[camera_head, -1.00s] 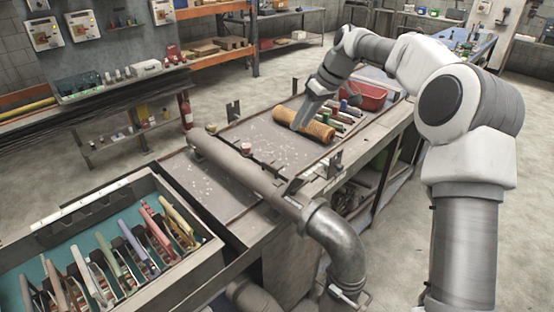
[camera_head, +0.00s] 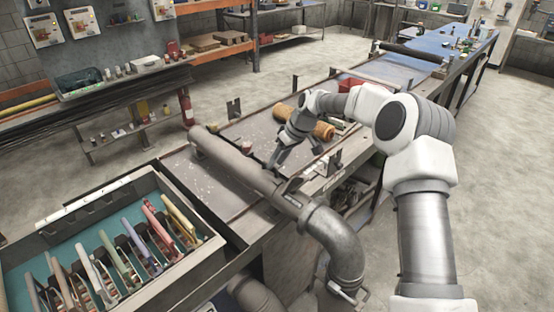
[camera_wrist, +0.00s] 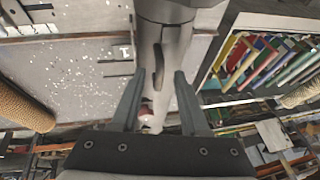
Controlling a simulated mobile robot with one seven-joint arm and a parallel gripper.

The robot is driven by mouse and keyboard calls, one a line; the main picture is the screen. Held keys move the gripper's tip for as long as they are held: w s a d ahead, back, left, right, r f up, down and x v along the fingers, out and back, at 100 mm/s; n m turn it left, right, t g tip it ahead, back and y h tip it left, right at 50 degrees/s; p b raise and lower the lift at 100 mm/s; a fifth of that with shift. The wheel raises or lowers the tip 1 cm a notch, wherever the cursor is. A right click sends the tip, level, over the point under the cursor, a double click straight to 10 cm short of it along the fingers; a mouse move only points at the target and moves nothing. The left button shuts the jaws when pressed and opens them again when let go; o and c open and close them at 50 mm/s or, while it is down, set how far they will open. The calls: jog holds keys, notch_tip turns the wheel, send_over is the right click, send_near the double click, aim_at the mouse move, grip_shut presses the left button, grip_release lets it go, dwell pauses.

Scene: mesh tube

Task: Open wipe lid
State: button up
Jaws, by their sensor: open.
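I cannot make out a wipe container or its lid in either view. My gripper (camera_head: 275,163) is over the bench beside the thick grey pipe (camera_head: 232,160). In the wrist view my gripper (camera_wrist: 157,75) has its two dark fingers spread apart, with nothing clearly held. The grey pipe (camera_wrist: 172,45) runs between and beyond the fingers there. A small reddish item (camera_wrist: 146,110) shows low between the fingers; what it is, I cannot tell. An orange-brown mesh tube (camera_head: 312,125) lies on the bench behind my gripper, partly hidden by my arm. It also shows at the wrist view's left edge (camera_wrist: 22,106).
A teal-lined tray (camera_head: 62,256) of several coloured-handled tools stands at front left. A small red-and-white item (camera_head: 247,147) sits behind the pipe. A red bin (camera_head: 350,85) is partly hidden behind my arm. The bench (camera_head: 190,170) has clear, speckled space left of the pipe.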

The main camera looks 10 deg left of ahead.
jog(key=shift+a+f, duration=0.1)
jog(key=shift+f, duration=0.1)
jog(key=shift+c, duration=0.2)
grip_shut()
dwell(1.2)
